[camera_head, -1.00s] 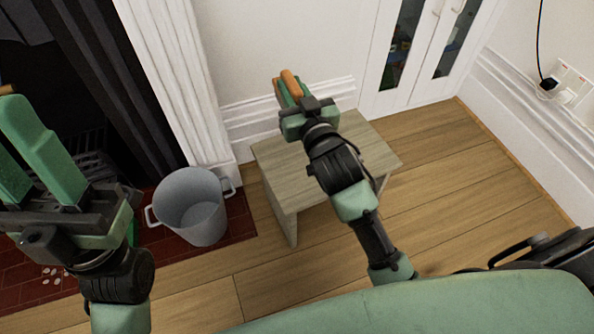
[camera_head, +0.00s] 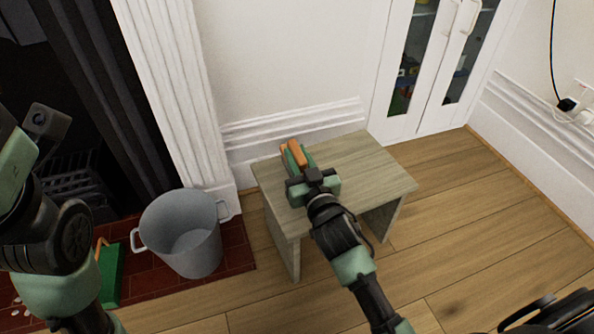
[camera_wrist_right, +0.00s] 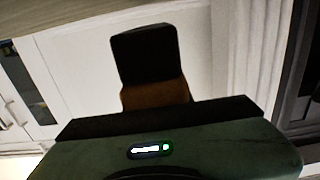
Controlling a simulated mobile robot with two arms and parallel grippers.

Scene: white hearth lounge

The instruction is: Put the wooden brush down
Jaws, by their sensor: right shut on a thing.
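The wooden brush (camera_head: 296,154) shows as an orange-brown piece at the tips of my right gripper (camera_head: 299,163). That gripper is shut on it, over the back left part of a small wooden table (camera_head: 365,180). In the right wrist view the brush (camera_wrist_right: 150,92) has a brown wooden part and a dark block beyond it. I cannot tell whether the brush touches the tabletop. My left arm is at the left edge of the head view; its gripper (camera_head: 12,170) is cut off there, so its fingers cannot be made out.
A grey bucket (camera_head: 150,222) stands on the red tiled hearth left of the table. A green object (camera_head: 110,275) with an orange part lies beside it, with small pale bits (camera_head: 17,311) nearby. A white cabinet (camera_head: 425,75) stands behind right. Most of the tabletop is clear.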

